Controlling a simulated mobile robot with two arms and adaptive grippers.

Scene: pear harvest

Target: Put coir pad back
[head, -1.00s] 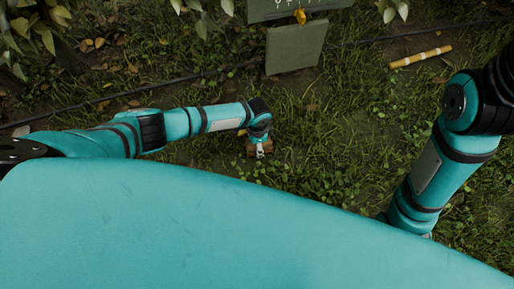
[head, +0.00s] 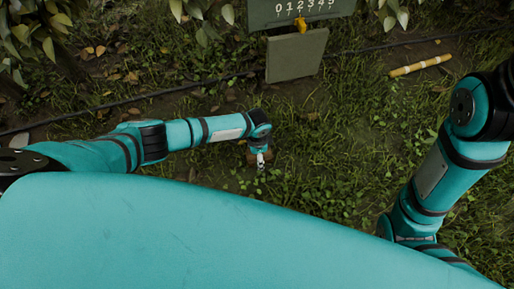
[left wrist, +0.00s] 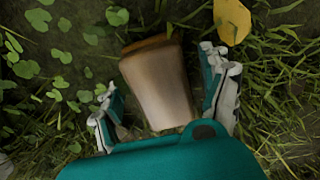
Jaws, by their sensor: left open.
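My left gripper (head: 261,160) points down at the grass in front of my body. In the left wrist view its fingers (left wrist: 162,88) are open, one on each side of a tan, tapered object (left wrist: 157,82) with an orange-brown end. I cannot tell whether the fingers touch it. In the head view the arm mostly hides this object; only a bit of brown shows beside the gripper. I cannot tell whether it is the coir pad. My right arm comes in at the right; its gripper is out of view.
A grey-green square panel (head: 297,56) stands below a board with numbers (head: 284,10); a yellow thing (head: 301,25) is between them. A yellow banded stick (head: 420,65) lies at the back right. A dark hose (head: 150,95) crosses the grass. A yellow leaf (left wrist: 232,20) lies near the fingers.

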